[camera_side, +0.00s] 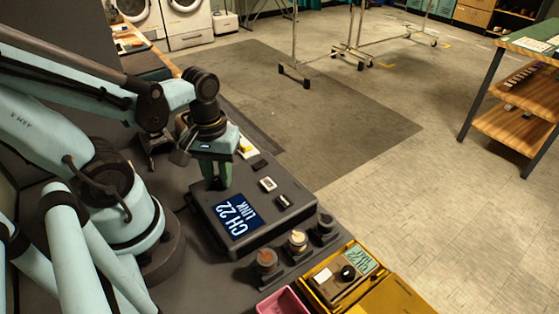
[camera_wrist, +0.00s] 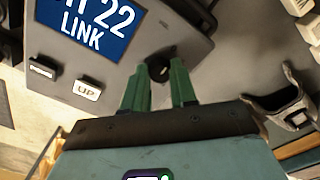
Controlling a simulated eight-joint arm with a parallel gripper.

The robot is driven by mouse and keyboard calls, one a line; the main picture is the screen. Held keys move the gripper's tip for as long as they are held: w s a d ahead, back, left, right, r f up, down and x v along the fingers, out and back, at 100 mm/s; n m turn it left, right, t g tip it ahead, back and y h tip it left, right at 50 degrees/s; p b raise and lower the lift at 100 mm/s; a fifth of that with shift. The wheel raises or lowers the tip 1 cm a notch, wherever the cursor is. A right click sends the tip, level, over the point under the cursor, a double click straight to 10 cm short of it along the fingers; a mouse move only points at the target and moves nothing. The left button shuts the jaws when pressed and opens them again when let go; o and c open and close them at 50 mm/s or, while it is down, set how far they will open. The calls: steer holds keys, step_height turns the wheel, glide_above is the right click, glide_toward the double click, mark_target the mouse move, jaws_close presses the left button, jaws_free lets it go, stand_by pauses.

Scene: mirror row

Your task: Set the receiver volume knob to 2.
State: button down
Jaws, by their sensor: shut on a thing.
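The receiver (camera_side: 262,226) is a dark, sloped box on the grey bench with a blue screen (camera_side: 237,214) reading "CH 22 LINK". The screen shows partly in the wrist view (camera_wrist: 95,22). The receiver's volume knob (camera_wrist: 160,72) is small, round and black. My gripper (camera_wrist: 160,66) has green fingers, and their tips are at either side of the knob, shut on it. In the side view my gripper (camera_side: 216,184) points down at the receiver's far left part and hides the knob. I cannot read a knob number or scale.
A button marked UP (camera_wrist: 87,90) and another button (camera_wrist: 42,70) sit on the receiver's face. Several small round pieces stand along the receiver's near side, by a yellow case (camera_side: 395,297) and a pink tray (camera_side: 283,302). A grey bracket (camera_wrist: 283,103) lies right of my fingers.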

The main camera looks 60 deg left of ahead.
steer(key=shift+m, duration=0.4)
steer(key=m, duration=0.8)
steer(key=shift+m, duration=0.3)
steer(key=m, duration=0.4)
steer(key=shift+m, duration=2.1)
steer(key=c, duration=0.9)
jaws_free()
steer(key=shift+r, duration=0.15)
